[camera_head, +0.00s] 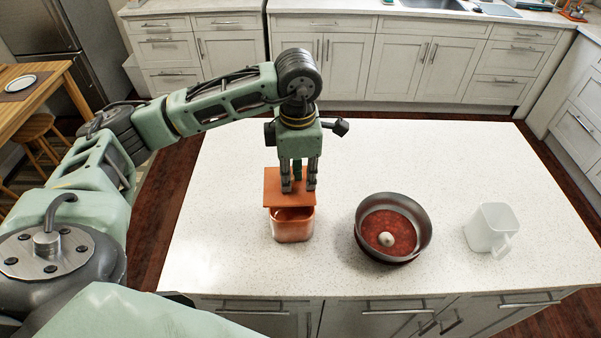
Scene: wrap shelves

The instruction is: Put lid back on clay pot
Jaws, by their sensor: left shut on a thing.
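The clay pot (292,230) is a square, orange-brown pot on the white island top, left of its middle. Its flat, square, orange lid (277,200) is above the pot, at its far side, and part of the opening shows below the lid's near edge. My left gripper (298,187) points down from above and is shut on the lid, its fingers at the lid's upper side. Whether the lid touches the pot's rim I cannot tell. The grip on the lid's handle is hidden by the fingers. My right gripper is not in view.
A dark round pan (424,240) with red sauce and a pale round piece stands right of the pot. A white square mug (491,230) stands farther right. The island top (420,150) is clear behind them. Cabinets and a sink lie beyond.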

